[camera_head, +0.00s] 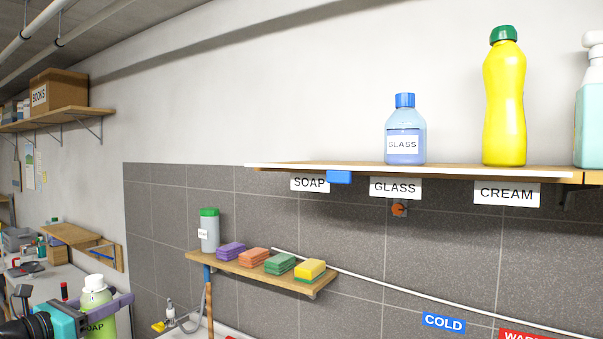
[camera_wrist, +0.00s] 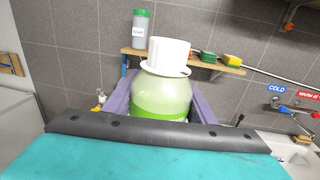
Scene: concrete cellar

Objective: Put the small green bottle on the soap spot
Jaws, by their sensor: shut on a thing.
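The small green bottle (camera_head: 94,294) has a white cap and a label reading SOAP. It is at the lower left of the head view, and its cap and shoulders fill the middle of the wrist view (camera_wrist: 160,95). My gripper (camera_head: 98,304) is shut on it, with a purple finger on each side, and holds it upright. The soap spot is on the upper shelf (camera_head: 290,167), above the SOAP label (camera_head: 310,184) at the shelf's left end. No bottle stands there. My gripper is well left of and below that shelf.
A blue GLASS bottle (camera_head: 405,132) and a yellow CREAM bottle (camera_head: 504,98) stand right of the soap spot. A lower shelf (camera_head: 242,266) holds sponges and a grey, green-capped container (camera_head: 209,231).

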